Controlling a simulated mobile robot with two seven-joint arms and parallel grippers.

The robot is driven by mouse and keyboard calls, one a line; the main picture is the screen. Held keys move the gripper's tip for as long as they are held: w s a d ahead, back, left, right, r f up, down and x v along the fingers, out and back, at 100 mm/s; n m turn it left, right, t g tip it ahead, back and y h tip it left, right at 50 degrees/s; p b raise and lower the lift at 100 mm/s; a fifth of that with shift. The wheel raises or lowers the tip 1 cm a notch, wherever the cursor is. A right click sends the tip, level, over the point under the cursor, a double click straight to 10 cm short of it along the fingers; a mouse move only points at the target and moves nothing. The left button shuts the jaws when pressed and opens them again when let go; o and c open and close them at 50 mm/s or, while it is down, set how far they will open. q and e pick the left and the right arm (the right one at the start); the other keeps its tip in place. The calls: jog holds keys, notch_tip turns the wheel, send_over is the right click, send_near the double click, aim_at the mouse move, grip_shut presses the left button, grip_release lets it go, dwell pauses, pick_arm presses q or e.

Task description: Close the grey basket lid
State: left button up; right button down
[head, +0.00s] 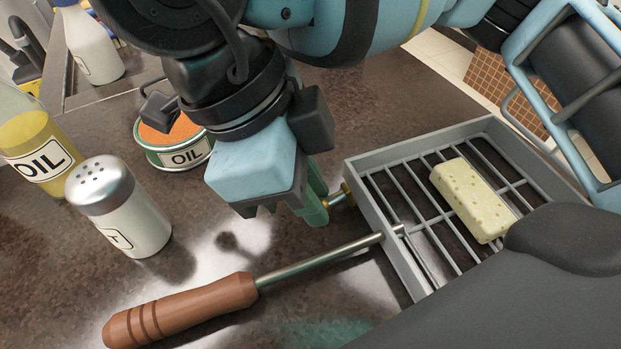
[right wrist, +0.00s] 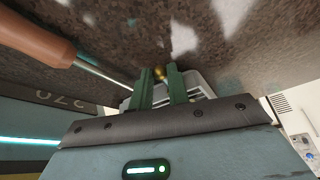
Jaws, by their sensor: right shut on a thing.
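The grey basket (head: 365,208) is a rectangular frame with a wire grid, at the right of the head view. A pale yellow, pitted block (head: 470,198) lies on its grid. A brass knob (head: 341,194) sticks out from its left side and also shows in the right wrist view (right wrist: 160,71). My right gripper (head: 318,203) has its green fingers shut on the knob. I cannot make out the lid apart from the rest of the basket. A metal rod with a brown wooden handle (head: 185,308) reaches to the basket. My left gripper is not in view.
A salt shaker (head: 120,205), an oil bottle (head: 35,140) and an open oil tin (head: 175,148) stand on the dark counter to the left. A white bottle (head: 92,45) is farther back. The counter between shaker and handle is clear.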

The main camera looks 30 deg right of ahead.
jog(key=c, duration=1.4)
grip_release()
jog(key=shift+o, duration=0.2)
jog(key=p+v, duration=0.1)
jog(key=v, duration=0.7)
jog(key=shift+p, duration=0.4)
